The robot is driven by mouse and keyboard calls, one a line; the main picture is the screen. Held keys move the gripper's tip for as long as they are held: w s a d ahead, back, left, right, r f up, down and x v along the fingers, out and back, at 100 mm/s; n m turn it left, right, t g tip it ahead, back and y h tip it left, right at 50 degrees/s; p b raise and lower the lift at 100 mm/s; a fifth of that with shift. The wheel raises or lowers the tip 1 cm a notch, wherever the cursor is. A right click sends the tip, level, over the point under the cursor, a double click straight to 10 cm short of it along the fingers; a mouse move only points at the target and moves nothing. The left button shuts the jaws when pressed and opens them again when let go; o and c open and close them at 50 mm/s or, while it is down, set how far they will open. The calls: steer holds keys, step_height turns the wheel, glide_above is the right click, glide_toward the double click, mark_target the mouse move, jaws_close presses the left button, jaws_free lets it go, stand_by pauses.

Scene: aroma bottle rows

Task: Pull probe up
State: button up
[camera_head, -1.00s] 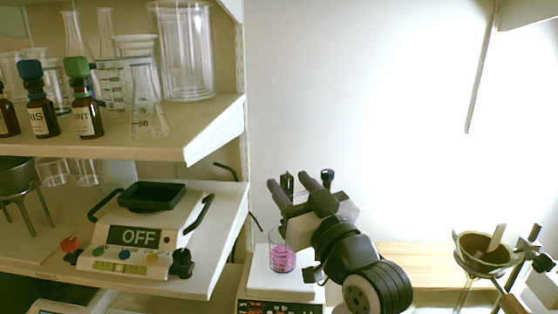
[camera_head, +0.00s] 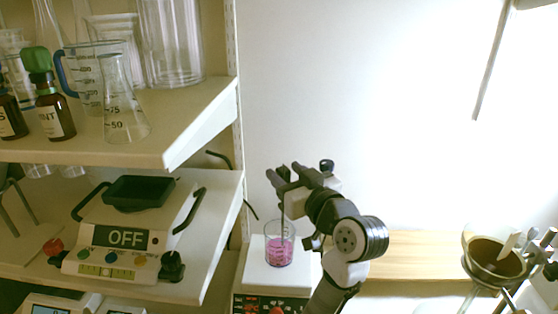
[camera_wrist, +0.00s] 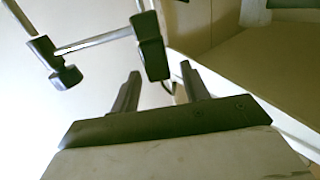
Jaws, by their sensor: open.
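The probe (camera_head: 284,206) is a thin upright grey rod going down into a glass beaker (camera_head: 279,247) of pink liquid. The beaker stands on a white stirrer plate (camera_head: 262,272). My gripper (camera_head: 277,174) is at the probe's upper part, above the beaker. In the wrist view the open fingers (camera_wrist: 160,78) point toward a dark block (camera_wrist: 152,48), seemingly the probe's head, joined by a metal rod to a clamp (camera_wrist: 50,60). The block lies just beyond the fingertips, in line with the gap. The fingers partly hide the probe's top in the head view.
Shelves (camera_head: 205,120) at the left hold glassware and bottles (camera_head: 50,105). A hotplate reading OFF (camera_head: 125,240) sits on the lower shelf, whose edge is close to the beaker. A bowl on a stand (camera_head: 492,262) is at the right. The wooden surface (camera_head: 420,250) between is mostly clear.

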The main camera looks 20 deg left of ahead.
mark_target(280, 167)
steer(key=shift+p+x, duration=0.3)
steer(key=shift+x, duration=1.6)
jaws_close()
